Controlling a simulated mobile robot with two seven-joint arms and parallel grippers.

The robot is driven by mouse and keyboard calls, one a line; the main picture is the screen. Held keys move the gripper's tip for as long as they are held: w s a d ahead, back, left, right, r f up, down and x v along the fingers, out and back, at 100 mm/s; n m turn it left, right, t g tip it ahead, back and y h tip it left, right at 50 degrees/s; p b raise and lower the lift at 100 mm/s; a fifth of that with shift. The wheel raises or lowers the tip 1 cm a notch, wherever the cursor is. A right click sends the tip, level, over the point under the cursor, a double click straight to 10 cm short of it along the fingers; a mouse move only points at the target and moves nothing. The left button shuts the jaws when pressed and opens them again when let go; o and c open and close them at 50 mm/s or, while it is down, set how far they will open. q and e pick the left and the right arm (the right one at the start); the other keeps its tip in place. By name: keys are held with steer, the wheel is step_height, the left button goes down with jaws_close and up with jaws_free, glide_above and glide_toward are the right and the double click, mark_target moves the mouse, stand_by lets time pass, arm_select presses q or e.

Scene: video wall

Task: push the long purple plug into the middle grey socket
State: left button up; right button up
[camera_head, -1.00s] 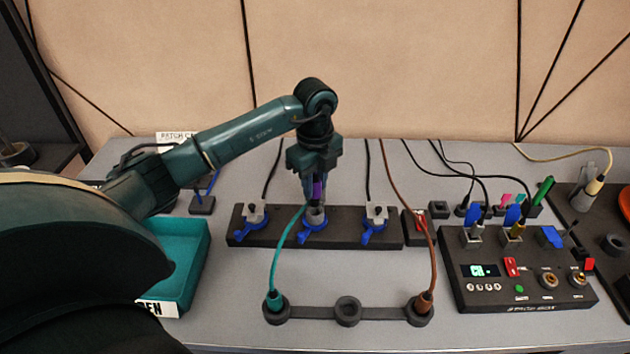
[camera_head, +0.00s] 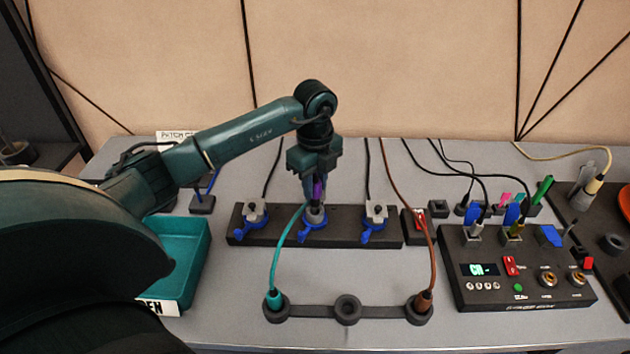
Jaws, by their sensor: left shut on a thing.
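My left gripper (camera_head: 316,182) points straight down and is shut on the purple plug (camera_head: 318,190). Only a narrow strip of the plug shows between the fingers. The plug stands upright over the middle grey socket (camera_head: 315,214), with its lower end at the socket's mouth; how deep it sits I cannot tell. The socket has a blue lever (camera_head: 310,231) and sits on a dark strip (camera_head: 345,226) between a left grey socket (camera_head: 255,211) and a right grey socket (camera_head: 377,212). My right gripper is not in view.
In front, a dark holder (camera_head: 385,313) carries a teal-cable plug (camera_head: 274,299) and a brown-cable plug (camera_head: 424,300); its middle ring is empty. A teal tray (camera_head: 182,250) is at left. A control box (camera_head: 520,282) stands at right.

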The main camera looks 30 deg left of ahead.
mark_target(315, 197)
arm_select(q)
steer(key=shift+f, duration=0.15)
steer(key=shift+f+b, duration=0.3)
steer(key=shift+f, duration=0.15)
steer(key=shift+f, duration=0.25)
stand_by(0.6)
steer(key=shift+f, duration=0.25)
steer(key=shift+f+b, duration=0.2)
steer(key=shift+b, duration=0.1)
steer(key=shift+f, duration=0.4)
steer(key=shift+f+b, duration=0.15)
steer(key=shift+b, duration=0.15)
stand_by(0.5)
steer(key=shift+f, duration=0.3)
